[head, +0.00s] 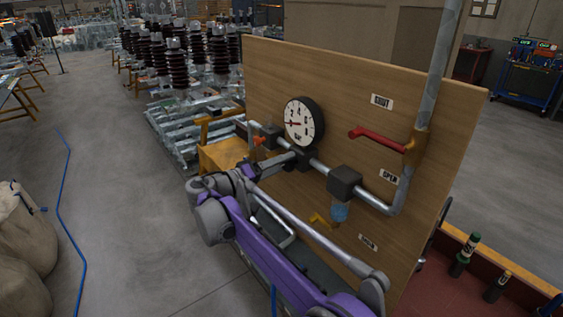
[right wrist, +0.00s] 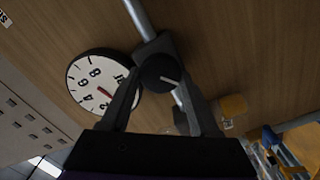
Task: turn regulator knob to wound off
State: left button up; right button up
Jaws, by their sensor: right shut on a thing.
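The regulator knob (right wrist: 160,73) is round and black with a pale mark line, on the pipe below the gauge. In the right wrist view the fingers of my right gripper (right wrist: 158,80) stand on both sides of it, shut on it. In the head view my right gripper (head: 289,162) reaches the black regulator body (head: 303,157) and hides the knob. The round pressure gauge (head: 304,123) has a white face and a red needle; it also shows in the right wrist view (right wrist: 92,82). My left gripper is not in view.
A wooden panel (head: 440,125) carries the grey pipe (head: 375,199), a red lever (head: 377,137) between SHUT and OPEN labels, and a black filter block (head: 344,183) with a blue bowl. A red tray with bottles (head: 466,255) stands at lower right. Floor at left is mostly open.

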jog(key=shift+f+n, duration=0.15)
jog(key=shift+n, duration=2.3)
jog(key=shift+f+n, duration=0.15)
jog(key=shift+n, duration=2.3)
jog(key=o, duration=1.3)
jog(key=shift+o, duration=0.2)
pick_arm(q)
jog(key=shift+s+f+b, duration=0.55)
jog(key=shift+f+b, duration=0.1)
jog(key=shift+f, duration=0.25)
pick_arm(e)
jog(key=v, duration=1.1)
